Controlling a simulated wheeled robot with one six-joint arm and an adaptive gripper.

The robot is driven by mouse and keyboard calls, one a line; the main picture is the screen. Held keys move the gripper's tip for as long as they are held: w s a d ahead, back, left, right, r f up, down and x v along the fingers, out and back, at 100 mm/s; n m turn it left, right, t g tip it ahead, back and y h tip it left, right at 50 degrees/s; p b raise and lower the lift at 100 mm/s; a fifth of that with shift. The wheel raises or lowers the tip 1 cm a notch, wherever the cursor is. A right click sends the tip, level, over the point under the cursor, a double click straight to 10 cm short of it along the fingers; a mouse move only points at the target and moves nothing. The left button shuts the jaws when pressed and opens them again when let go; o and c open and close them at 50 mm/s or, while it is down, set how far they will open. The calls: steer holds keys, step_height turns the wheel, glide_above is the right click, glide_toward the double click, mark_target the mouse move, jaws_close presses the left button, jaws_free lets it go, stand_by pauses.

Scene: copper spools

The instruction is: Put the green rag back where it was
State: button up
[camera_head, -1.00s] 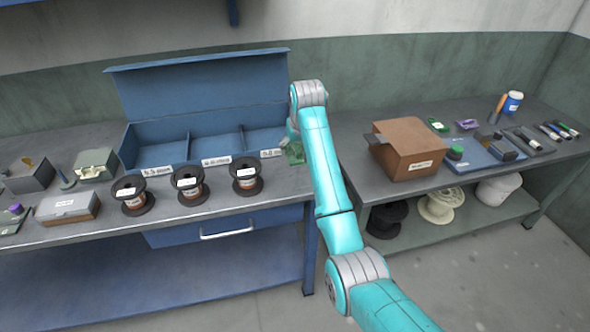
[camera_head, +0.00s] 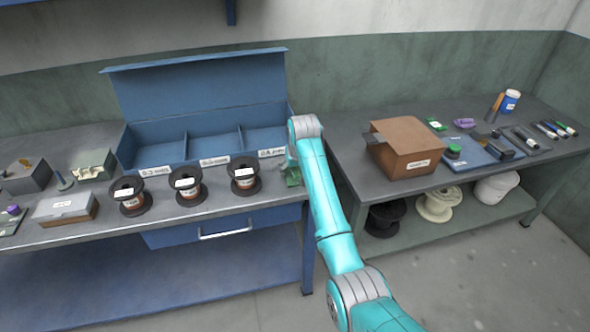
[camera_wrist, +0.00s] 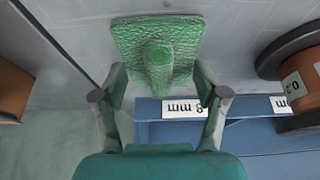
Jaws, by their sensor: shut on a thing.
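The green rag (camera_wrist: 157,35) is a flat textured square with a raised lump in its middle. In the wrist view it lies at the top centre against the grey bench top, between and just beyond my fingers. My gripper (camera_wrist: 160,82) is shut on the rag's raised middle, though the exact contact is hard to see. In the head view the rag (camera_head: 293,176) shows at the right end of the left bench, partly hidden by my gripper (camera_head: 290,164) and arm.
A blue open case (camera_head: 240,150) with labelled compartments stands left of the rag. Copper spools, the nearest one (camera_head: 245,180), line the bench front. A brown box (camera_head: 405,148) sits on the right bench. A gap separates the benches.

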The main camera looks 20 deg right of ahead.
steer(key=o, duration=1.1)
steer(key=shift+f, duration=0.1)
steer(key=v, duration=1.2)
